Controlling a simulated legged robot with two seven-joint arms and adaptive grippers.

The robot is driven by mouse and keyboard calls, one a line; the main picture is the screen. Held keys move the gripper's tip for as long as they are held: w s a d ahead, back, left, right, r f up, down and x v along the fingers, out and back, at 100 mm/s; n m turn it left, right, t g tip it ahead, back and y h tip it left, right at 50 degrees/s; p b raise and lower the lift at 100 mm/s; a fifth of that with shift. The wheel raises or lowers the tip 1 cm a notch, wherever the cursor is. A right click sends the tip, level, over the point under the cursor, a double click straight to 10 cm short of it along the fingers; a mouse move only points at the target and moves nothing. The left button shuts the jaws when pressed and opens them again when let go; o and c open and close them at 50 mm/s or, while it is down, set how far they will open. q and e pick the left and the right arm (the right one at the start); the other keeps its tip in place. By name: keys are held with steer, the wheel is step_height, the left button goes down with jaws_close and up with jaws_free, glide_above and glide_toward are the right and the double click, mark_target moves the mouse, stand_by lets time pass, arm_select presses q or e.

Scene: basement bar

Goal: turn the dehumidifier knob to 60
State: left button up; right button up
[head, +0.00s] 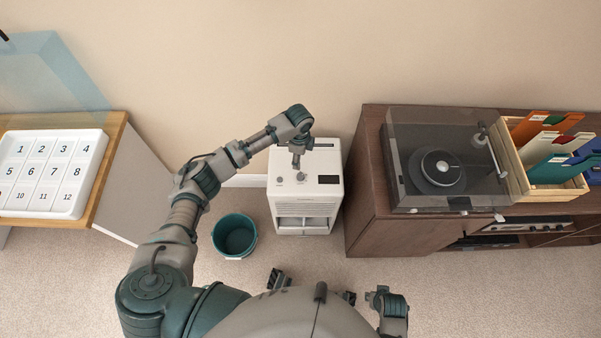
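The white dehumidifier (324,163) stands on the carpet against the wall, left of the wooden cabinet. Its top has a round grey knob (302,178), a smaller round control (279,180) to the left and a dark display (328,179) to the right. My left arm reaches over from the left, and my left gripper (296,163) points down just above or at the larger knob. Its fingers are small and close together; I cannot tell whether they touch or grip the knob. The knob's setting and the display's reading are too small to read.
A teal bucket (234,237) stands left of the dehumidifier. The cabinet (402,235) is close on the right, carrying a turntable (440,172) and a wooden record crate (513,170). A table with a numbered white board (48,172) is at the left. Carpet lies free in front.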

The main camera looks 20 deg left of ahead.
arm_select(q)
steer(key=b, duration=0.2)
glide_above(299, 175)
steer(key=d, duration=0.1)
steer(key=f, duration=0.8)
steer(key=shift+d+f, duration=0.2)
steer(key=shift+f, duration=0.15)
steer(key=f, duration=0.1)
steer(key=a+f, duration=0.1)
steer(key=f, duration=0.1)
steer(key=shift+a+f+b, duration=0.1)
steer(key=shift+f+b, duration=0.2)
steer(key=shift+b, duration=0.05)
steer(key=shift+a+f, duration=0.1)
steer(key=shift+f, duration=0.2)
steer(key=shift+d+r, duration=0.1)
steer(key=shift+d, duration=0.3)
steer(key=shift+c, duration=0.8)
steer(key=shift+d, duration=0.1)
steer(key=c, duration=0.4)
jaws_close()
steer(key=shift+a, duration=0.35)
arm_select(e)
step_height(299, 175, up, 9)
steer(key=shift+s+d, duration=0.35)
steer(key=shift+d, duration=0.05)
